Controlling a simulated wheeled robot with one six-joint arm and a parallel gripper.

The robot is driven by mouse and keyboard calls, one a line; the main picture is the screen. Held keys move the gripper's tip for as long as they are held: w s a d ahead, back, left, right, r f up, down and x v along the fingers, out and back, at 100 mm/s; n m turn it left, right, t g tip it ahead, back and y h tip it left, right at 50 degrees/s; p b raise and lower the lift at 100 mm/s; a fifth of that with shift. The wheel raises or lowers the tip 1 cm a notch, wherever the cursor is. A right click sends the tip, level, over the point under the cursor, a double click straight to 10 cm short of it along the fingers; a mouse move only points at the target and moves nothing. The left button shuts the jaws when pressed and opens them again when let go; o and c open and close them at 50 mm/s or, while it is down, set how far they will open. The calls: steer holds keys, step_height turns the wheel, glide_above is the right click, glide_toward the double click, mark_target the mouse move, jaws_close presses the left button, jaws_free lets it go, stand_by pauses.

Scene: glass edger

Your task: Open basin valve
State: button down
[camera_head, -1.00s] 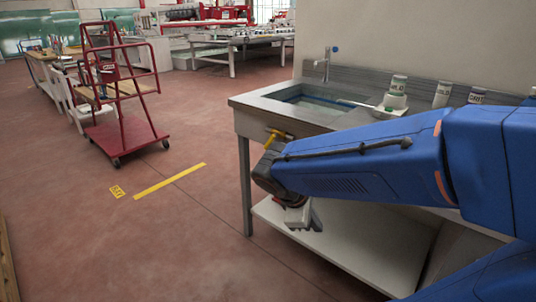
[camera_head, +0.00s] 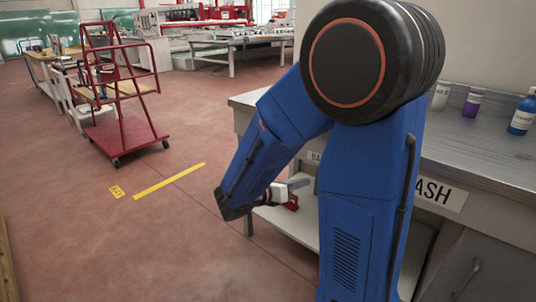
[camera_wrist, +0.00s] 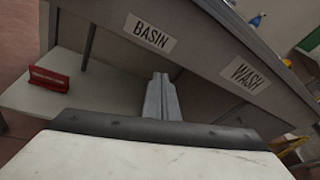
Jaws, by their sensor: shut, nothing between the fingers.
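The basin bench (camera_head: 500,165) stands at the right in the head view, its basin hidden behind my arm. A BASIN label (camera_wrist: 150,35) and a WASH label (camera_wrist: 245,73) are on its front in the wrist view. I cannot clearly make out the basin valve; the yellow handle seen earlier at the bench front is behind my arm. A yellow part (camera_wrist: 288,146) shows at the right edge of the wrist view, unclear what. My gripper (camera_wrist: 162,82) is shut and empty, low before the bench front, below the BASIN label; it also shows in the head view (camera_head: 302,183).
A white lower shelf (camera_wrist: 105,100) under the bench carries a red holder (camera_wrist: 50,80). Bottles, including a blue one (camera_head: 522,117), stand on the bench top. A red cart (camera_head: 125,135) stands at the left. The floor between is clear.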

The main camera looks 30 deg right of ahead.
steer(key=w+a+f+n+t, duration=0.1)
steer(key=w+a+n+t, duration=0.2)
steer(key=w+n, duration=0.3)
steer(key=w+a+f+n+t+h, duration=0.1)
steer(key=w+a+f+n+t, duration=0.1)
steer(key=w+a+n+t, duration=0.2)
steer(key=w+n+t, duration=0.1)
steer(key=w+n, duration=0.1)
steer(key=w, duration=0.1)
steer(key=w+d+r, duration=0.3)
steer(key=w+d, duration=0.4)
steer(key=w, duration=0.1)
steer(key=shift+w+r, duration=0.25)
